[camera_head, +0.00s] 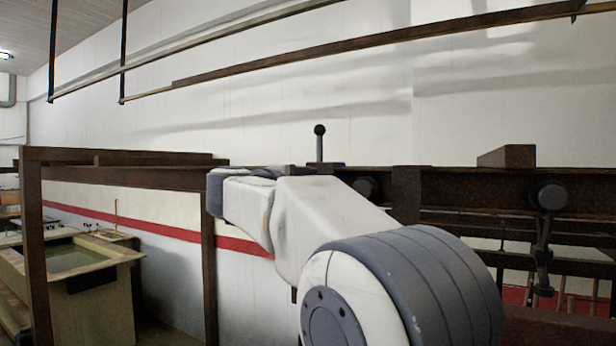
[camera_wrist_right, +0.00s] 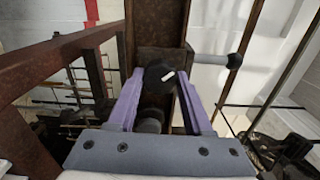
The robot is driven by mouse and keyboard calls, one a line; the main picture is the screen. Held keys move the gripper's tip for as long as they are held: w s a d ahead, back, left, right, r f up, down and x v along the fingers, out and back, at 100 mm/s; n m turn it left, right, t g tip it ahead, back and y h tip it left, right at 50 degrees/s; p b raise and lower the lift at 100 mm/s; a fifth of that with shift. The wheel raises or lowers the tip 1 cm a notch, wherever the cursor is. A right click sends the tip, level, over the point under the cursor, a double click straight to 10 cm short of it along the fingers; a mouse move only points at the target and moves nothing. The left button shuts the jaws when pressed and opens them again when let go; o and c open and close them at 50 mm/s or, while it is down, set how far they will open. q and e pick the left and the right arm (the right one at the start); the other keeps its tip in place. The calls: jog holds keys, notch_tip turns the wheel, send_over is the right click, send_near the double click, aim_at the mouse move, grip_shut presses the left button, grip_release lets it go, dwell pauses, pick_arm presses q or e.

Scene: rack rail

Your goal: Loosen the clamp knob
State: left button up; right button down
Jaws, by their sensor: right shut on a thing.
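In the right wrist view, the clamp knob (camera_wrist_right: 154,80) is a round black knob with a short white mark on its face. My right gripper (camera_wrist_right: 161,77) has its two purple fingers on either side of this knob and is shut on it. The knob sits against a dark brown block on the rail. In the head view my white and grey arm covers this spot, and neither the gripper's fingers nor the held knob can be made out. My left gripper is in neither view.
A lever with a black ball end (camera_head: 319,130) stands upright above the rusty rail (camera_head: 460,188); the wrist view shows a ball-ended lever (camera_wrist_right: 234,61) beside the knob. Another black knob (camera_head: 549,196) is farther right. A tank (camera_head: 75,258) stands at left.

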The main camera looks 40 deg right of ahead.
jog(key=shift+n+p, duration=0.6)
jog(key=shift+n, duration=0.5)
jog(key=shift+c, duration=1.5)
grip_release()
jog(key=b+v, duration=0.4)
jog(key=v, duration=0.6)
jog(key=shift+a+b, duration=0.2)
jog(key=shift+b, duration=0.2)
jog(key=shift+f, duration=0.1)
